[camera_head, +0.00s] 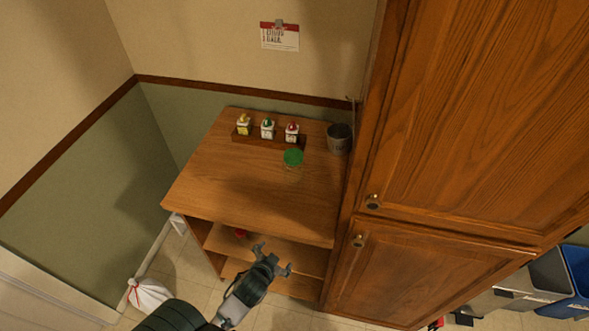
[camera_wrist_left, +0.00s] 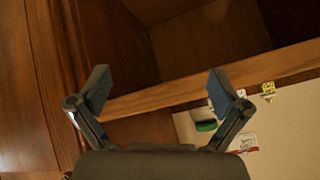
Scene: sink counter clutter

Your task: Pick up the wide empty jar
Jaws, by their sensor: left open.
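A clear jar with a green lid (camera_head: 293,158) stands upright on the wooden cabinet top (camera_head: 210,180), near its back right; it looks empty. My left gripper (camera_head: 272,258) is open and empty, in front of the cabinet and nearer to me than the jar, apart from it. In the left wrist view, my open fingers (camera_wrist_left: 158,75) frame the wooden edge and shelf space, with nothing between them. The green lid (camera_wrist_left: 206,126) shows there just beyond the right finger, which partly hides the jar. My right gripper is out of view.
Three small bottles with yellow (camera_head: 243,124), green (camera_head: 267,128) and red (camera_head: 292,132) tops stand in a wooden rack behind the jar. A metal pot (camera_head: 339,138) is right of it, beside the tall wooden cupboard (camera_head: 450,120). The cabinet top's front left is clear.

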